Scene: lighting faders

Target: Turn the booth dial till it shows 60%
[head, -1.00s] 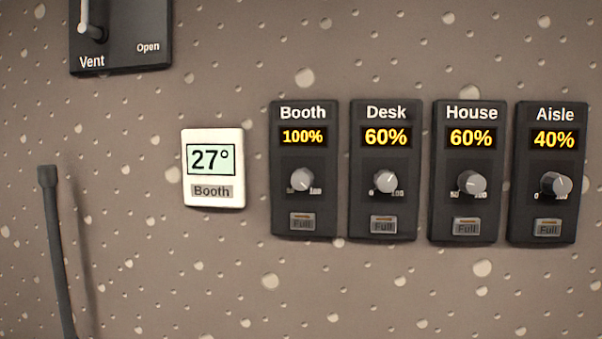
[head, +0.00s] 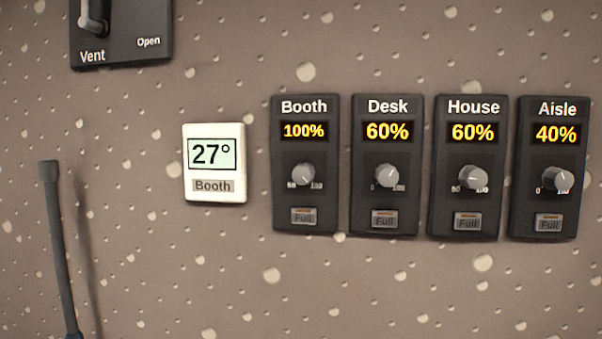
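The Booth dial (head: 302,174) is a round grey knob on a dark upright panel (head: 305,205), the leftmost of a row on the wall. The yellow display (head: 304,131) above it reads 100%. A scale is printed under the knob, partly hidden by it, with 100 at its right end. A grey Full button (head: 303,217) sits below. Neither of my grippers is in the head view, and nothing touches the dial.
Similar panels stand to the right: Desk (head: 386,202) at 60%, House (head: 465,200) at 60%, Aisle (head: 546,204) at 40%. A white Booth thermometer (head: 213,128) reads 27°. A Vent lever panel (head: 130,58) is upper left. A dark upright rod (head: 57,250) stands lower left.

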